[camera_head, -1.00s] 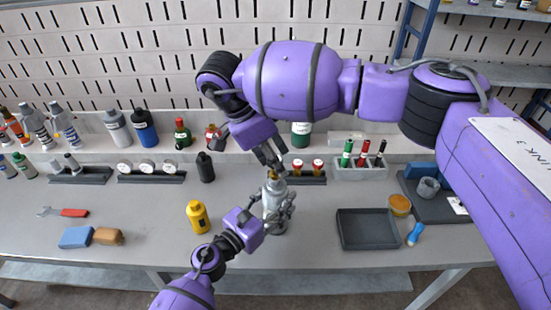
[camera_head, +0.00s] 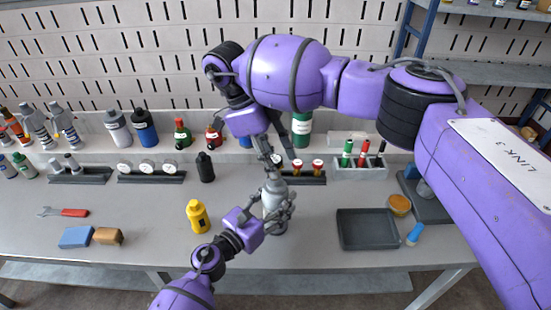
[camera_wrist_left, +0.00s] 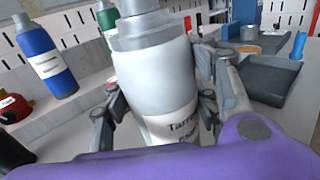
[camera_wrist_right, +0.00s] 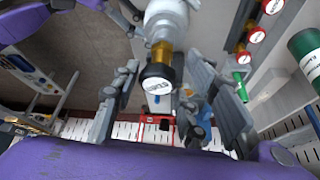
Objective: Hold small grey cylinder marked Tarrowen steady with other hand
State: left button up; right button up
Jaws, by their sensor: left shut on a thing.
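The small grey cylinder (camera_head: 273,188) stands upright on the bench near its front. In the left wrist view the cylinder (camera_wrist_left: 152,75) shows a label whose visible letters begin "Tarr". My left gripper (camera_head: 278,210) is shut around the cylinder's body, with fingers on both sides. My right gripper (camera_head: 283,161) is above the cylinder's top, fingers pointing down. In the right wrist view the right gripper (camera_wrist_right: 160,95) is open, its fingers apart on either side of a brass valve (camera_wrist_right: 162,52) with a black labelled cap (camera_wrist_right: 157,77) on the cylinder's top.
A yellow bottle (camera_head: 197,216) stands left of the cylinder. A dark empty tray (camera_head: 368,243) lies to the right. Behind are a rack with red-topped parts (camera_head: 308,179) and a dark bottle (camera_head: 205,167).

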jog(key=m+g, duration=0.1)
jog(key=m, duration=0.2)
jog(key=m+g+y, duration=0.1)
jog(key=m, duration=0.2)
jog(key=shift+f, duration=0.1)
jog(key=shift+f, duration=1.15)
jog(key=shift+c, duration=0.5)
grip_shut()
jog(key=n, duration=0.2)
jog(key=n+t+h, duration=0.1)
jog(key=n, duration=0.2)
jog(key=shift+t, duration=0.3)
jog(key=shift+n, duration=0.5)
